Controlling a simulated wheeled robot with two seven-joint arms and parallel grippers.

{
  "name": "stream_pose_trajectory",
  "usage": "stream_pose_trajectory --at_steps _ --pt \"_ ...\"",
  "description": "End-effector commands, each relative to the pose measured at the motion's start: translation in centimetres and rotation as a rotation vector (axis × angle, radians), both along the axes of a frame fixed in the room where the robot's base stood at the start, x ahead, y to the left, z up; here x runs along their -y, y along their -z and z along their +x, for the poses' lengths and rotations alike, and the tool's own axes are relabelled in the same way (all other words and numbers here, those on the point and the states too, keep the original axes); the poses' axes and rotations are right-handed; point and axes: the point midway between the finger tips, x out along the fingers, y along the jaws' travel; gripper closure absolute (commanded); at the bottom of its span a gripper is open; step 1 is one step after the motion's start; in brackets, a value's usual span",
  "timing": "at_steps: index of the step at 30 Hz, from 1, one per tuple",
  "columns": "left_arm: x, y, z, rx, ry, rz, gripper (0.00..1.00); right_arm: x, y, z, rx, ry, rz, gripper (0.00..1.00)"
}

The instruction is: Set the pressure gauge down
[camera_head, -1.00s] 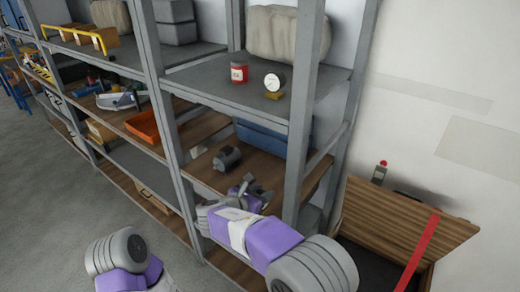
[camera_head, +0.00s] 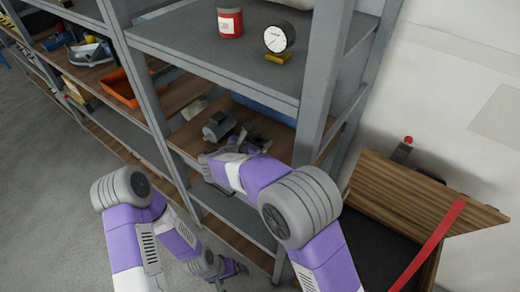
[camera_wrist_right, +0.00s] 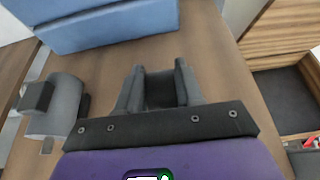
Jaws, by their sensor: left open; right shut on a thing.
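A round gauge (camera_head: 277,38) with a white dial and black rim stands upright on the upper grey shelf (camera_head: 215,62). A yellow piece sits at its foot. My right gripper (camera_head: 245,142) is below that shelf, over the wooden shelf (camera_head: 188,135). In the right wrist view its fingers (camera_wrist_right: 160,88) are shut on a dark grey thing, mostly hidden between them, and I cannot tell what it is. My left gripper (camera_head: 228,272) is open and low in front of the rack, apart from the gauge.
A red jar (camera_head: 230,22) stands left of the gauge. A grey motor-like part (camera_head: 218,125) lies beside my right gripper, with a blue box (camera_wrist_right: 110,25) behind. A rack post (camera_head: 318,95) stands to the right. A wooden crate (camera_head: 425,190) is at the right.

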Motion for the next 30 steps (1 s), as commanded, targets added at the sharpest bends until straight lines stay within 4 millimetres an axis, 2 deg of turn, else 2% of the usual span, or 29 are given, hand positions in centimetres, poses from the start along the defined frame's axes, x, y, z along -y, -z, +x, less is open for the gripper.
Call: stream_pose_trajectory --at_steps 3,6,18,19,21,24,30 --pt "0.0 0.9 0.0 0.000 0.000 0.000 0.07 0.0 2.3 0.0 -0.002 -0.001 -0.002 1.00" --pt "0.0 1.4 0.0 0.001 0.000 0.000 0.07 0.0 3.8 0.0 -0.002 -0.001 -0.001 1.00" --pt "0.0 1.5 0.0 0.001 0.000 0.000 0.07 0.0 4.3 0.0 0.000 -0.001 0.000 1.00" --pt "0.0 1.5 0.0 0.001 0.000 0.000 0.07 0.0 4.3 0.0 -0.001 -0.001 0.001 0.63" --pt "0.0 1.4 0.0 0.001 0.000 0.000 0.07 0.0 4.3 0.0 -0.001 -0.001 0.001 0.52" --pt "0.0 1.4 0.0 0.001 0.000 0.000 0.07 0.0 4.2 0.0 -0.001 -0.001 0.001 0.39" --pt "0.0 1.4 0.0 0.001 0.000 0.000 0.07 0.0 4.2 0.0 -0.001 -0.001 0.001 0.39"
